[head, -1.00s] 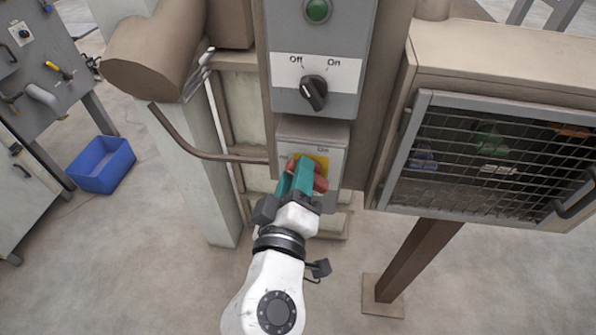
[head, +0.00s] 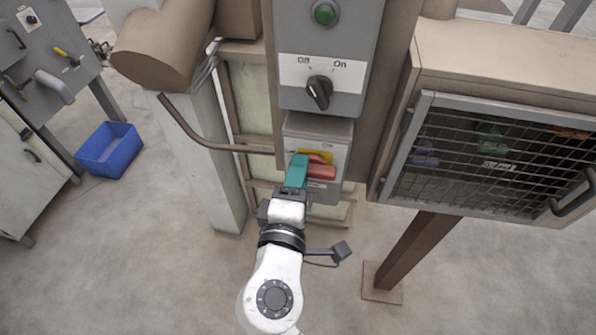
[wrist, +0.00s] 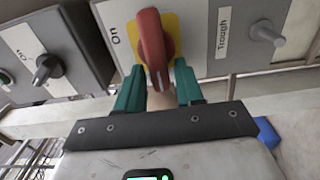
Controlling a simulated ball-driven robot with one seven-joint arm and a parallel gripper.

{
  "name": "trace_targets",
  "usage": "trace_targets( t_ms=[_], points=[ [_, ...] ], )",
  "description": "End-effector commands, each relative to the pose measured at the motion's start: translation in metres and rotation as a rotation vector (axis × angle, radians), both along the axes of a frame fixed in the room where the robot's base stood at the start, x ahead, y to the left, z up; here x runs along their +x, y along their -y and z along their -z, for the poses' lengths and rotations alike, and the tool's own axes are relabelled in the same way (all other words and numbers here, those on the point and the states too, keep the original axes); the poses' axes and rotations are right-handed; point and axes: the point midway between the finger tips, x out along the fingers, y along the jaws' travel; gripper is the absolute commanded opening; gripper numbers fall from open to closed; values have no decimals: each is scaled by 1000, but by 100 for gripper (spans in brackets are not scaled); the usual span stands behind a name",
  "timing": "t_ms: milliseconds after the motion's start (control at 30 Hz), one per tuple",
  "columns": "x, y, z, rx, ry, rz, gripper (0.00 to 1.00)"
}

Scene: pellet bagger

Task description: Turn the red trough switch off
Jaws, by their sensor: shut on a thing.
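The red trough switch (head: 322,171) is a red handle on a yellow plate (head: 316,157), on the lower grey box. In the wrist view the red handle (wrist: 151,45) stands between my teal fingers, with "On" to its left and the "Trough" label (wrist: 224,33) to its right. In the head view the handle lies roughly crosswise, below the "On" mark. My gripper (head: 301,166) is shut on the handle; one teal finger covers its left part. No "Off" mark of this switch is readable.
Above is a box with a black Off/On knob (head: 319,92) and a green button (head: 325,14). A brown bent bar (head: 215,143) runs close at left. A mesh-fronted cabinet (head: 490,150) stands at right. A blue bin (head: 109,149) is on the floor at left.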

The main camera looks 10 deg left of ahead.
Motion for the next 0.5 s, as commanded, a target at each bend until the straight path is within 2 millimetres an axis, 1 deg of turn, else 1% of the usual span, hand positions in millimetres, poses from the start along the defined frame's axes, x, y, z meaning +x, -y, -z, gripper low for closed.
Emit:
trace_targets(
  t_ms=[33, 467, 500],
  points=[
    [0, 1, 3, -7, -6, 4, 6],
    [0, 2, 3, -15, -6, 5, 6],
    [0, 2, 3, -15, -6, 5, 38]
  ],
)
